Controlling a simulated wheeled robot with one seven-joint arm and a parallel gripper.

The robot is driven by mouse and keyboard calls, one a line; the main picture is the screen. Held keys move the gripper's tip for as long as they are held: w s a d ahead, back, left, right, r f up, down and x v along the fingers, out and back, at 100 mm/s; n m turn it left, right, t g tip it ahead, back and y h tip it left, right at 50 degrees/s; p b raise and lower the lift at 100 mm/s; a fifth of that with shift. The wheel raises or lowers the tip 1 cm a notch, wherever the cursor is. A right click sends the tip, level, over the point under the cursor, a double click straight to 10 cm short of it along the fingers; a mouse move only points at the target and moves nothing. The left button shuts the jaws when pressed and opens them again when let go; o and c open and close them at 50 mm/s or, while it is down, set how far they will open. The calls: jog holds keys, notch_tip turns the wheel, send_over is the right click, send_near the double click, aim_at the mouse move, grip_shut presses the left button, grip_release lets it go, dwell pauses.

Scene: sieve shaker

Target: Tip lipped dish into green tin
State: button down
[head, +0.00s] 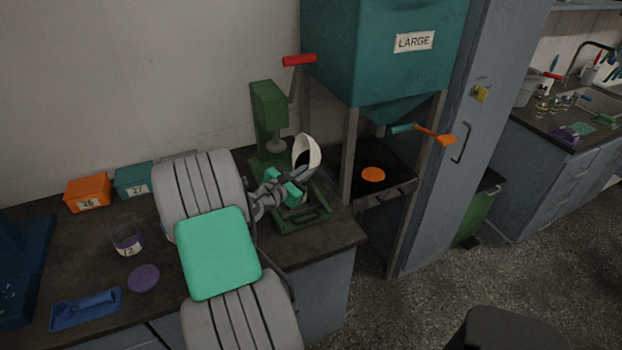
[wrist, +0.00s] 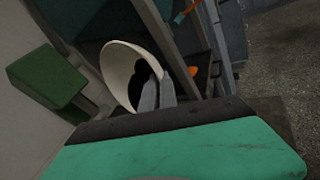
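The lipped dish (head: 306,148) is cream-white with a dark inside. It is tilted steeply on its side, above the base of a green press. It also shows in the wrist view (wrist: 122,72), with grey fingertips over its opening. My gripper (head: 290,184) has teal parts and appears shut on the dish's rim, holding it up. The contact is partly hidden.
The green press (head: 268,103) stands close behind the dish. A teal hopper (head: 385,60) marked LARGE stands on legs to the right. An orange tin (head: 88,192), a teal tin (head: 134,180), a small jar (head: 127,240) and a blue scoop (head: 86,309) are at left.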

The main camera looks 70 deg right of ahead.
jog(key=n+h+b, duration=0.1)
jog(key=b, duration=0.3)
jog(key=w+a+f+n+h+b, duration=0.1)
jog(key=h+b, duration=0.1)
jog(key=b, duration=0.2)
jog(key=shift+w+f+g+b, duration=0.1)
jog(key=shift+w+g+b, duration=0.1)
jog(key=shift+g+b, duration=0.2)
jog(key=b, duration=0.6)
jog(key=shift+w+a+n+h+b, duration=0.1)
jog(key=shift+a+n+h+b, duration=0.1)
jog(key=shift+n+h+b, duration=0.15)
jog(key=b, duration=0.3)
jog(key=n+h+b, duration=0.1)
jog(key=b, duration=0.2)
jog(key=shift+w+a+f+h+b, duration=0.1)
jog(key=shift+w+a+h+b, duration=0.05)
jog(key=shift+w+h+b, duration=0.15)
jog(key=shift+a+n+b, duration=0.1)
jog(key=shift+n+b, duration=0.15)
jog(key=shift+b, duration=0.6)
jog(key=shift+r+h+b, duration=0.25)
jog(key=shift+r+b, duration=0.05)
